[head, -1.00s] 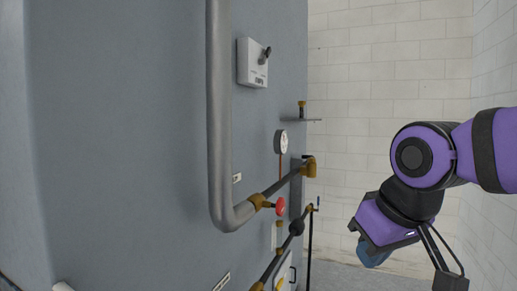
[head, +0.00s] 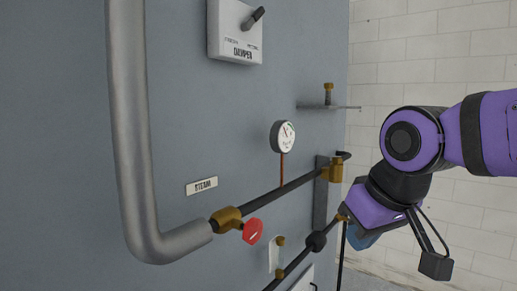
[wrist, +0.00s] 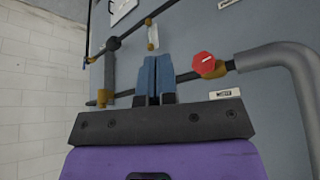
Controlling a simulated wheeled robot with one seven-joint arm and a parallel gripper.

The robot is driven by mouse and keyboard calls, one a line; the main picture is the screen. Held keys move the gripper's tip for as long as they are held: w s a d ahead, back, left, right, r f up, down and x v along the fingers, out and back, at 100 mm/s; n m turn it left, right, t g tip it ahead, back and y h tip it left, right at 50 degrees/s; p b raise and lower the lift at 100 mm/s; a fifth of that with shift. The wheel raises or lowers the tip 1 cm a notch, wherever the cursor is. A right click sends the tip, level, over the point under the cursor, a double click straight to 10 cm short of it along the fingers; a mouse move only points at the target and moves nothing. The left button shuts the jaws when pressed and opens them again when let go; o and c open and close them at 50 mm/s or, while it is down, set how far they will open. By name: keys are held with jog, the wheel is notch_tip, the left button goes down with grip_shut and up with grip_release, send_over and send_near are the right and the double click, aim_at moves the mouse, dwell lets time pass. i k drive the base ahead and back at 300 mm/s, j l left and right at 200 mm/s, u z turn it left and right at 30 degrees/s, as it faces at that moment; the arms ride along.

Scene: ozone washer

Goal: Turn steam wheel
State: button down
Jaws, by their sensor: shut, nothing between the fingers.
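The steam wheel (head: 252,231) is a small red octagonal knob on a brass valve (head: 227,218), at the end of a thick grey pipe (head: 152,240). A "STEAM" label (head: 202,186) sits on the panel above it. In the wrist view the red wheel (wrist: 203,63) shows right of my fingers, beyond them. My gripper (wrist: 157,78) has blue fingers pressed together with nothing between them. In the head view my gripper (head: 361,238) hangs to the right of the wheel, apart from it, partly hidden by my wrist.
A dial gauge (head: 283,136) stands on a copper stem above the dark horizontal pipe (head: 270,197). A damper box (head: 236,32) with a lever is at the top. A lower pipe (head: 296,263) runs below the wheel. A white brick wall (head: 425,60) stands at the right.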

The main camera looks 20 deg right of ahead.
aim_at(253, 229)
jog(key=i+l, duration=0.1)
jog(key=l, duration=0.25)
jog(key=i+l, duration=0.1)
jog(key=l, duration=0.3)
jog(key=i+l, duration=0.1)
jog(key=l, duration=0.25)
jog(key=i+l, duration=0.1)
jog(key=l, duration=0.25)
